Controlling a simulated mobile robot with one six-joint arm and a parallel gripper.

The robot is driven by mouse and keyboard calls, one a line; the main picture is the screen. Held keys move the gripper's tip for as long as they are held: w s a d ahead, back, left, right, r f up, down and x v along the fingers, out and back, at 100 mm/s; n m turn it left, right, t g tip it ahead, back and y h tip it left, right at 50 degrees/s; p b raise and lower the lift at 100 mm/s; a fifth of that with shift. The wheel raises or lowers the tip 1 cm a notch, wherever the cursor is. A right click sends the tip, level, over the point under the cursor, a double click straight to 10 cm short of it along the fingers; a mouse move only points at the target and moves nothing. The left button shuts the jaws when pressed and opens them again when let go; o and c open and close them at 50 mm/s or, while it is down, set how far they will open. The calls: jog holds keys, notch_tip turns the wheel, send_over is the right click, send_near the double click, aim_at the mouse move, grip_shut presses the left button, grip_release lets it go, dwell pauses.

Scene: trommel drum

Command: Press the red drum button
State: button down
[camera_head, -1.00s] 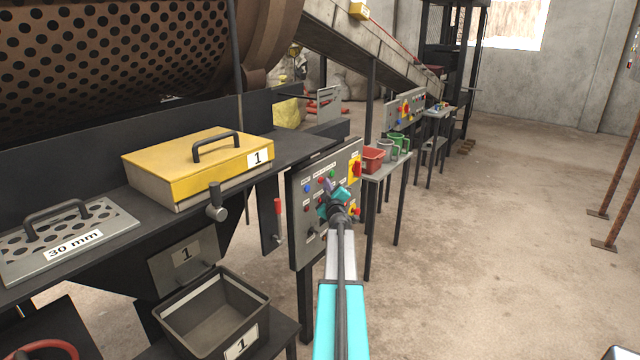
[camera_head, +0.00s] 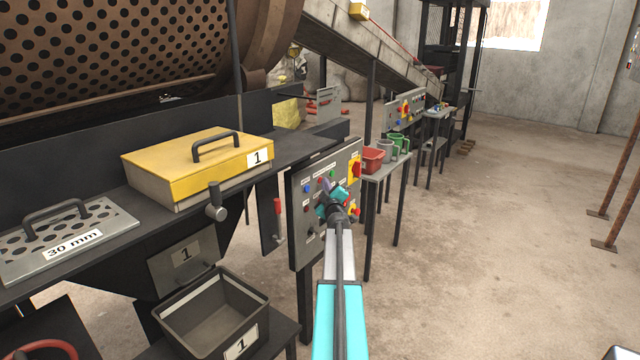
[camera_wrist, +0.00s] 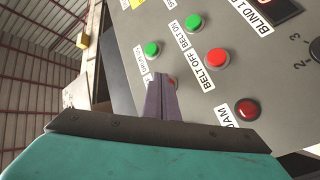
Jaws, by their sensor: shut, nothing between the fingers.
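The grey control panel (camera_head: 299,215) stands below the drum, and my gripper (camera_head: 327,187) is in front of it. In the wrist view, my gripper (camera_wrist: 161,80) is shut and empty, its fingertips over the panel face. A red button (camera_wrist: 173,82) shows partly behind the right side of the fingertips. Its label (camera_wrist: 140,61) is partly hidden and I cannot read it. A green button (camera_wrist: 151,48) sits just above the fingertips. I cannot tell whether the tips touch the red button.
A green BELT ON button (camera_wrist: 194,23), a red BELT OFF button (camera_wrist: 216,58) and a dark red round fitting (camera_wrist: 247,111) lie to the right. A yellow box (camera_head: 190,172) and a small table with a red bin (camera_head: 372,159) flank the panel.

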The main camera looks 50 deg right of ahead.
jog(key=shift+s+p, duration=0.55)
jog(key=shift+s, duration=0.25)
jog(key=shift+s, duration=0.15)
jog(key=s+p, duration=0.2)
jog(key=s, duration=0.2)
jog(key=shift+s+p, duration=0.4)
dwell(1.0)
